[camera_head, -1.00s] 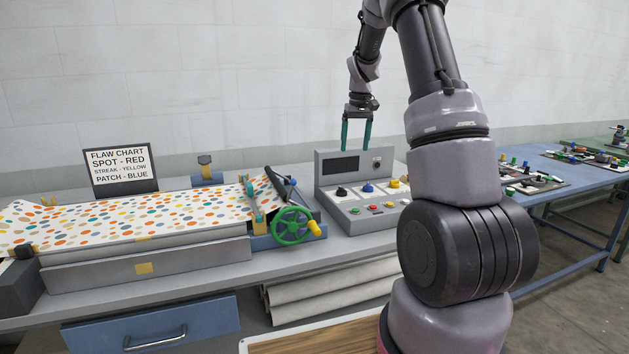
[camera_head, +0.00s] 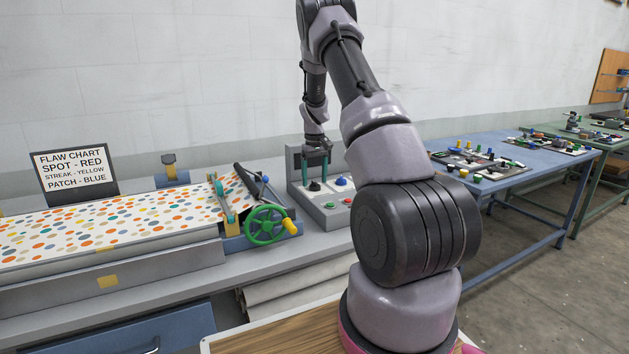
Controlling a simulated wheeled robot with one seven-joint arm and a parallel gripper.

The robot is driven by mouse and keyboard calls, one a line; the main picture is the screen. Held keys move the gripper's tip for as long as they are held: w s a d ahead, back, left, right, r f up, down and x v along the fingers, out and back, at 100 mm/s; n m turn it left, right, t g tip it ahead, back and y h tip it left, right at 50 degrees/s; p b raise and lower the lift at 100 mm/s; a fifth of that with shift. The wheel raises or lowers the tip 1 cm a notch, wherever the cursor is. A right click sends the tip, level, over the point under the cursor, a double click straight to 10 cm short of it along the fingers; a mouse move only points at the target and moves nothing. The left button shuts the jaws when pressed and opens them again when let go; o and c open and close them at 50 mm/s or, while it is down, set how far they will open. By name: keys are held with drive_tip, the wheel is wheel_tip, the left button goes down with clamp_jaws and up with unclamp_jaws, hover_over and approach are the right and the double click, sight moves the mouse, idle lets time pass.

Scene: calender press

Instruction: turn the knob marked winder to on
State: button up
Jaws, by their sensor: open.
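The grey control box (camera_head: 295,173) stands on the bench at the centre, partly covered by my arm. A black knob (camera_head: 315,186) and a blue knob (camera_head: 341,181) show on its sloped face. The lettering is too small to read, so I cannot tell which knob is marked winder. My gripper (camera_head: 316,180) points down with its teal fingers apart, one on each side of the black knob in the picture. I cannot tell whether the fingers touch it. The yellow knob is hidden behind my arm.
A green handwheel (camera_head: 265,225) with a yellow handle stands close left of the box. Spotted sheet (camera_head: 120,225) lies on the press at left. A green button (camera_head: 330,205) and red button (camera_head: 347,201) sit in front of the knobs. A blue table (camera_head: 520,170) stands at right.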

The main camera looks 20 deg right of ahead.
drive_tip(key=shift+f, duration=0.45)
clamp_jaws()
drive_tip(key=m, duration=1.1)
drive_tip(key=shift+m, duration=0.4)
idle(0.4)
